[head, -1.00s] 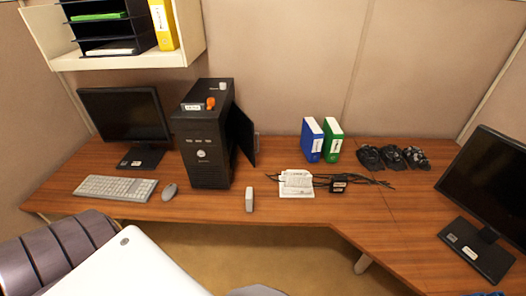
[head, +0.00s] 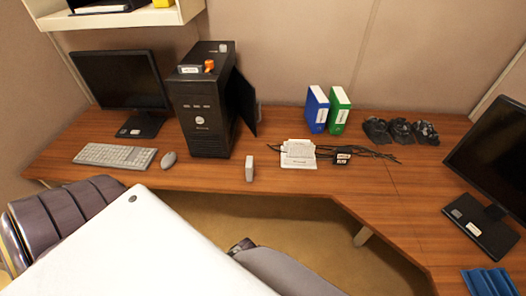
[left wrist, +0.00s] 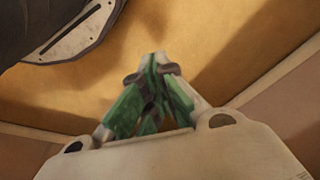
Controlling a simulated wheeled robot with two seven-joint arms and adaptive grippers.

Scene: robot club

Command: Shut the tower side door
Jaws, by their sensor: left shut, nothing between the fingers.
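The black computer tower (head: 205,115) stands upright on the desk, left of the middle. Its side door (head: 242,103) is a dark panel on the tower's right side, swung open and angled away from the case. My left gripper (left wrist: 158,62) shows in the left wrist view with its green fingers together and nothing between them, above a tan floor, away from the tower. In the head view neither gripper shows; only parts of my own body are at the bottom.
On the desk (head: 300,178) are a keyboard (head: 115,156), a mouse (head: 168,160), a small grey box (head: 249,168), papers (head: 298,154), cables with a black adapter (head: 343,158), two binders (head: 328,110) and monitors (head: 122,82) at both sides. An orange item (head: 209,65) sits on the tower.

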